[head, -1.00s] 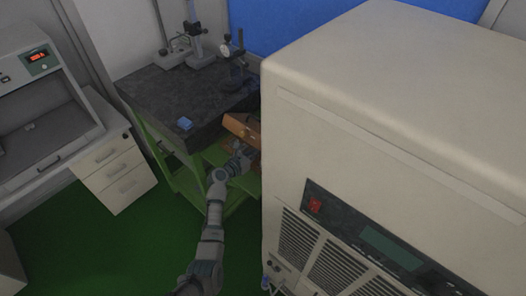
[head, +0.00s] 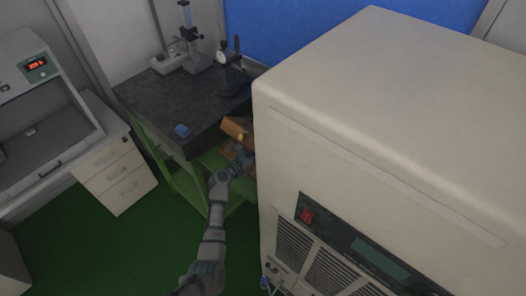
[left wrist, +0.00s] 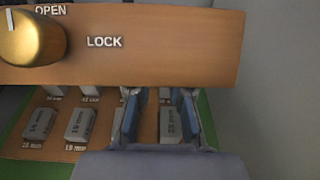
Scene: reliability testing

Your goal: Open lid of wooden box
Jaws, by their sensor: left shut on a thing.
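The wooden box (head: 229,150) sits on the green shelf under the dark table top, partly hidden by my left arm and the beige cabinet. Its brown lid (head: 238,127) is raised and tilted. In the left wrist view the lid (left wrist: 190,45) spans the top, with a brass knob (left wrist: 32,38) and the words OPEN and LOCK. Below it, labelled grey blocks (left wrist: 80,124) sit in the box. My left gripper (left wrist: 160,105) is at the lid's lower edge, over the blocks, blue pads apart, with a grey block (left wrist: 171,125) showing between them. The lid may hide its tips. My right gripper is out of view.
A large beige cabinet (head: 380,130) stands close on the right of my left arm. The dark table top (head: 175,108) above the box carries a small blue object (head: 182,131) and measuring stands (head: 186,50). White drawers (head: 118,175) stand left. Green floor is open in front.

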